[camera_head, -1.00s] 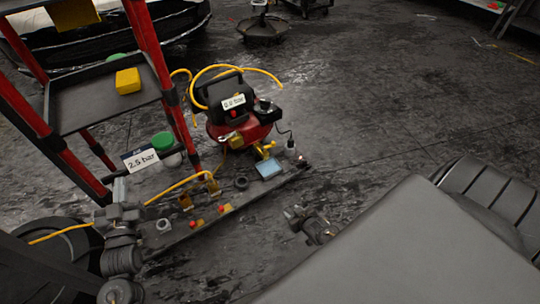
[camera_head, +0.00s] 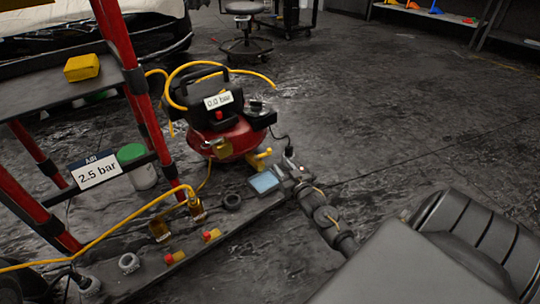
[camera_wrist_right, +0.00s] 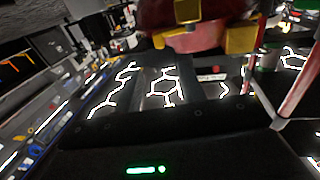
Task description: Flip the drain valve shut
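The red and black compressor (camera_head: 232,125) stands on the floor beside the red-framed cart, with a "0.0 bar" label on it. A yellow valve-like fitting (camera_head: 263,156) sticks out low at its front right and looks like the drain valve; its handle position is too small to read. My right gripper (camera_head: 287,172) is just right of and below this fitting, apart from it, close to a light-blue square pad (camera_head: 264,182). In the right wrist view the red tank (camera_wrist_right: 185,38) and yellow parts (camera_wrist_right: 241,39) lie ahead.
A low dark platform (camera_head: 222,246) holds brass fittings, red-and-yellow valves and rings. A yellow hose (camera_head: 120,226) runs across the left. The cart (camera_head: 40,92) carries a yellow box and a "2.5 bar" sign (camera_head: 97,170). A stool (camera_head: 245,45) stands behind; floor at right is clear.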

